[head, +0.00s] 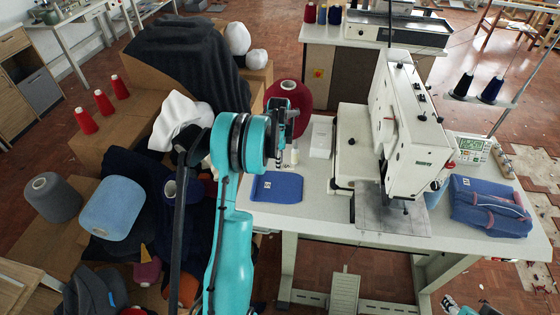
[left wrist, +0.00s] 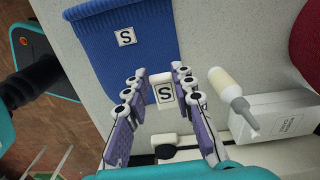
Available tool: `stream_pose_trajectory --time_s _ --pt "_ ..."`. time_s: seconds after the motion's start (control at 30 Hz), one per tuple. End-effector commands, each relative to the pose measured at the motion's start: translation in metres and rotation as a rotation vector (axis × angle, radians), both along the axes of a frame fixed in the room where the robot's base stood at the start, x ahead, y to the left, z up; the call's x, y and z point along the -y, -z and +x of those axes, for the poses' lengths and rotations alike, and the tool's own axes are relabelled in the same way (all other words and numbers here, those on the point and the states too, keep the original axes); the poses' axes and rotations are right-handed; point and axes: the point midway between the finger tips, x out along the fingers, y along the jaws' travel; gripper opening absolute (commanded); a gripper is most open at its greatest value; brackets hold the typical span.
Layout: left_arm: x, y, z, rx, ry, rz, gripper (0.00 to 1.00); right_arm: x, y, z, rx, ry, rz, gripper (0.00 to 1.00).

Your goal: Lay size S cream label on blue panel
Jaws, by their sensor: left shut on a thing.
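The blue panel (head: 285,189) lies flat on the white table's left end; in the left wrist view it (left wrist: 85,42) fills the upper left. A small pale label marked S (left wrist: 126,37) lies on it and shows in the head view (head: 267,184). My left gripper (left wrist: 163,84) is shut on a cream label marked S (left wrist: 165,94), which faces the wrist camera between the fingertips.
A white box (head: 321,139) and a cream-handled tool (left wrist: 229,86) are close to the gripper's right. A large red cone (head: 318,125) stands behind. The sewing machine (head: 400,120) and folded blue garments (head: 490,207) are further right.

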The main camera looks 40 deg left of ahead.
Motion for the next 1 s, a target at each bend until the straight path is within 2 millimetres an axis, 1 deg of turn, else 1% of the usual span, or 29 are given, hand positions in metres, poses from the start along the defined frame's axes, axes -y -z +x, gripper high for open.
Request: stream_pose_trajectory --time_s 0.6,0.77,1.0 --pt "0.001 0.057 0.0 0.0 -0.002 0.0 0.17 0.0 0.037 0.0 0.0 0.0 0.0 0.4" --pt "0.001 0.062 0.0 0.0 -0.002 0.0 0.17 0.0 0.04 0.0 0.0 0.0 0.0 0.4" --pt "0.001 0.061 0.0 0.0 -0.002 0.0 0.17 0.0 0.039 0.0 0.0 0.0 0.0 0.4"
